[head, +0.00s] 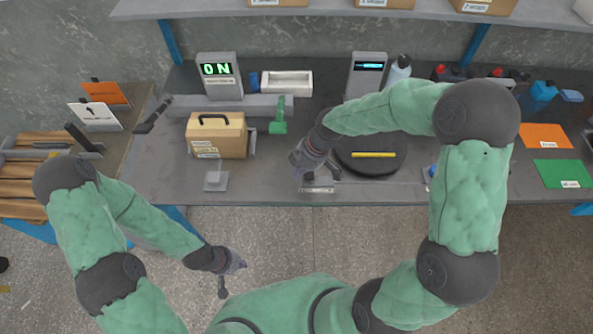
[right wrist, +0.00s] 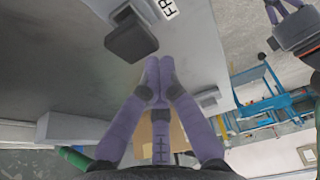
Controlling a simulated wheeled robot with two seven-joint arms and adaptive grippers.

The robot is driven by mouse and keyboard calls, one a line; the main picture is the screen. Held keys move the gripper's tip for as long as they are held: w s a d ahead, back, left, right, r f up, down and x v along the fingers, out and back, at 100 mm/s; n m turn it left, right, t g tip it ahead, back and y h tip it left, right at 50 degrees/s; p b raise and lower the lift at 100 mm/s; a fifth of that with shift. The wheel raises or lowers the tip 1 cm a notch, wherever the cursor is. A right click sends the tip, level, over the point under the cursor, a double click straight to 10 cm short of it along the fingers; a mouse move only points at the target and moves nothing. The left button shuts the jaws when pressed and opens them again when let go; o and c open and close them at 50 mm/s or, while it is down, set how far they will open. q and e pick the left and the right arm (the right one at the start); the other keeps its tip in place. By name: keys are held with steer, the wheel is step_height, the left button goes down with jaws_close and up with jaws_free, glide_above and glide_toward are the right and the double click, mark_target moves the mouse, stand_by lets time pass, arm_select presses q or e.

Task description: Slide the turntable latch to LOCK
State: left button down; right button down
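The turntable is a dark round disc (head: 392,162) on the bench, with a yellow bar (head: 373,155) lying across it. A pale labelled latch plate (head: 317,190) lies at the bench's front edge, left of the turntable. In the right wrist view, a dark block (right wrist: 130,35), apparently the latch knob, sits beside a label (right wrist: 168,8) reading "FR", its rest cut off. My right gripper (head: 297,168) is over the plate; its purple fingertips (right wrist: 158,68) meet with nothing between, close to the block; contact is unclear. My left gripper (head: 238,264) hangs before the bench, fingers too small to judge.
A tan box with a handle (head: 232,140), a green lever (head: 278,120) and a small clear stand (head: 216,181) are left of my right gripper. Orange (head: 545,136) and green (head: 559,173) sheets lie at the right. My right forearm overhangs the turntable.

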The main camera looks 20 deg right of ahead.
mark_target(315, 181)
steer(key=d, duration=0.1)
steer(key=s+d, duration=0.1)
steer(key=d, duration=0.3)
steer(key=shift+s+d, duration=0.25)
steer(key=shift+s, duration=0.05)
arm_select(q)
steer(key=shift+a+f, duration=0.1)
steer(key=shift+f, duration=0.1)
